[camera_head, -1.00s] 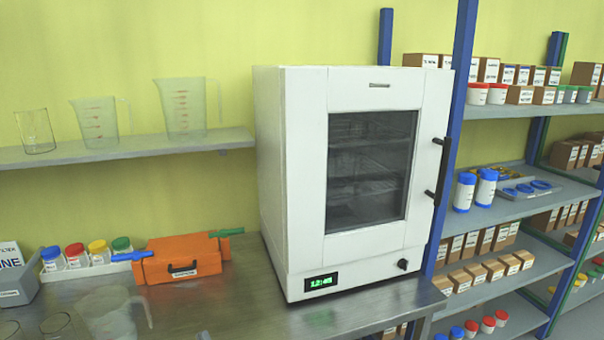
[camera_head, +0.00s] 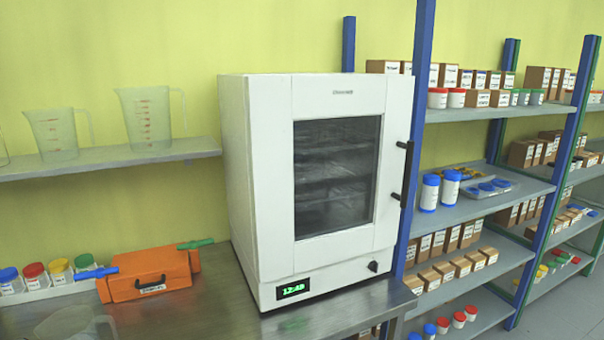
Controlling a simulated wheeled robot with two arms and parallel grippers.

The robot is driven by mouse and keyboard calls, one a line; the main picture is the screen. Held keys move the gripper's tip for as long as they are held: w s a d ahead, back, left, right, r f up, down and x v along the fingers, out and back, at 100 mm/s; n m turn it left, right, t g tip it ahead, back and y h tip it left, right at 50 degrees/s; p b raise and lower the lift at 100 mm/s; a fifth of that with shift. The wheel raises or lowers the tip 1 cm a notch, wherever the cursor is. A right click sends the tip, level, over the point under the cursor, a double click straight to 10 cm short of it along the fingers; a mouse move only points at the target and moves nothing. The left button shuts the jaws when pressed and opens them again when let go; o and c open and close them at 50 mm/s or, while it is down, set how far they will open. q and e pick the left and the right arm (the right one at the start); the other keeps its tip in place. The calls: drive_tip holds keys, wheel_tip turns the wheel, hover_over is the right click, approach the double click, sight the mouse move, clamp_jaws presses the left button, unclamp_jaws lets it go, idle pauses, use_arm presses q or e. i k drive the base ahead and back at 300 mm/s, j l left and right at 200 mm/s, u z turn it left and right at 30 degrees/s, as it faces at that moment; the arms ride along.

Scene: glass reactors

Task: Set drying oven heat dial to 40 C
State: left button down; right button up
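The white drying oven (camera_head: 265,180) stands on the metal bench, with its glass door (camera_head: 337,175) shut. The small black heat dial (camera_head: 373,267) is at the lower right of its front panel. The dial's pointer and scale are too small to read. Neither of my grippers is in view.
An orange case (camera_head: 149,276) and several colour-capped jars (camera_head: 34,277) are on the bench left of the oven. Beakers (camera_head: 148,119) stand on the wall shelf. Blue-post shelving (camera_head: 416,150) rises close to the oven's right side. The bench strip before the oven looks clear.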

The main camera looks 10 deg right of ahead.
sight(372, 266)
drive_tip(key=i+l, duration=0.3)
drive_tip(key=i, duration=0.15)
drive_tip(key=i+l, duration=0.3)
drive_tip(key=i, duration=0.15)
drive_tip(key=z, duration=0.05)
